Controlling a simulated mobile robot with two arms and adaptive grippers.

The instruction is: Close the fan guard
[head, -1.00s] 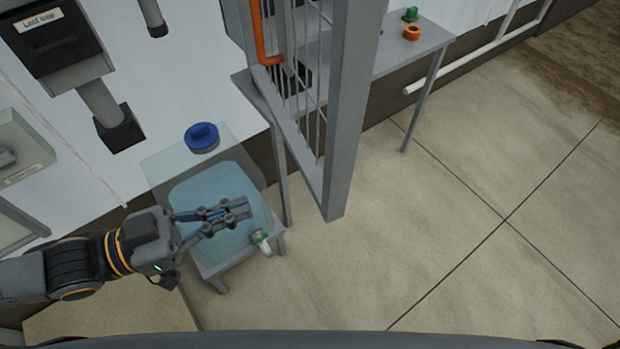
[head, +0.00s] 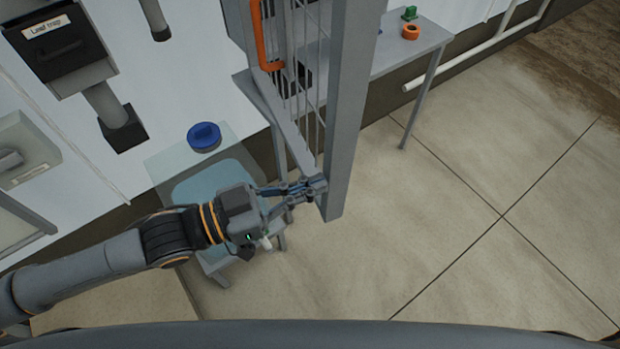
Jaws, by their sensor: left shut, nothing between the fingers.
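The fan guard (head: 348,120) is a grey framed panel with thin vertical bars, standing out from the wall at an angle, so it is open. An orange handle (head: 268,45) shows near its upper left part. My left gripper (head: 318,187) is shut and empty, with its fingertips at the lower end of the guard's frame. I cannot tell whether they touch it. What lies behind the guard is mostly hidden. My right gripper is not in view.
A grey table (head: 420,50) behind the guard holds an orange ring (head: 411,32) and a green part (head: 409,13). The tiled floor (head: 480,220) at right is clear.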

